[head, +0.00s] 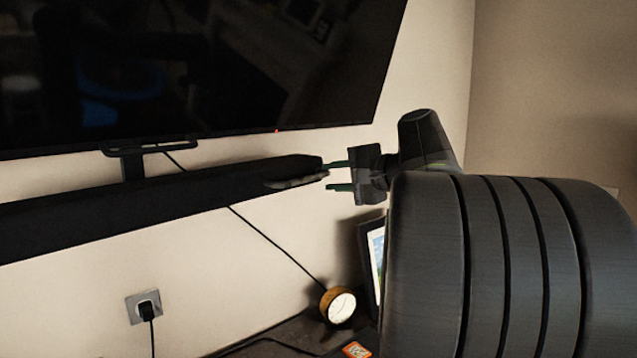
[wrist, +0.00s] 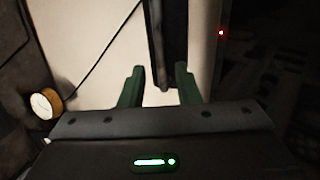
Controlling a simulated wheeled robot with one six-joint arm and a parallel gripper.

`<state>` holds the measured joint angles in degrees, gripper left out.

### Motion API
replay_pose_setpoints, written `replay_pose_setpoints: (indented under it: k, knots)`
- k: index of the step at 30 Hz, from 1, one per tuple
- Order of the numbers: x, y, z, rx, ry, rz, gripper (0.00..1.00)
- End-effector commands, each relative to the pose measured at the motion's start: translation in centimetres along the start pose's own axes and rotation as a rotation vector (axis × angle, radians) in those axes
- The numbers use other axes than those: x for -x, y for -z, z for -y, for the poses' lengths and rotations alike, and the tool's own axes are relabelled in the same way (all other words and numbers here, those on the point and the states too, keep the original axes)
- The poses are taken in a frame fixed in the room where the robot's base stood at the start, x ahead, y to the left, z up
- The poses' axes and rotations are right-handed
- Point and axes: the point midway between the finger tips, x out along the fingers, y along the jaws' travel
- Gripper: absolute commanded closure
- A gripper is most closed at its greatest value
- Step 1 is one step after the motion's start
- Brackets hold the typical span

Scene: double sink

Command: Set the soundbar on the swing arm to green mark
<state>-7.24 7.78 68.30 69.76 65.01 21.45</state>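The soundbar (head: 150,207) is a long black bar on the wall side, below the television, running from the left edge to the middle of the head view. A greyish patch (head: 297,182) shows low on its right end. The dark bracket (head: 131,166) above it may be the swing arm. My gripper (head: 329,176) is open just off that right end, with its fingers pointing at it. In the wrist view the dark bar end (wrist: 165,45) lies ahead of my two green fingers (wrist: 158,84); contact is unclear. I cannot make out a green mark.
The television (head: 200,70) hangs above the soundbar. Below are a round clock (head: 338,305), a picture frame (head: 374,260) and a dark tabletop (head: 300,335). A cable runs down behind the bar to the clock area. A wall socket (head: 143,306) is at lower left.

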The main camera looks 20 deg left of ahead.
Motion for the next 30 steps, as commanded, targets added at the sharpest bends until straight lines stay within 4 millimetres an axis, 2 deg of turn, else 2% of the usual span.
replay_pose_setpoints:
  k: [1,6,12,19,30]
  knots:
    - [1.2,0.1,-0.2,0.000,0.000,-0.005,0.71]
    - [4.2,0.1,-0.1,0.000,0.000,-0.004,0.71]
    - [6.3,0.0,-0.1,0.000,-0.001,-0.001,0.71]
    - [7.0,0.0,0.0,0.000,-0.001,0.001,0.71]
    - [6.5,0.0,0.0,-0.001,-0.001,0.002,0.71]
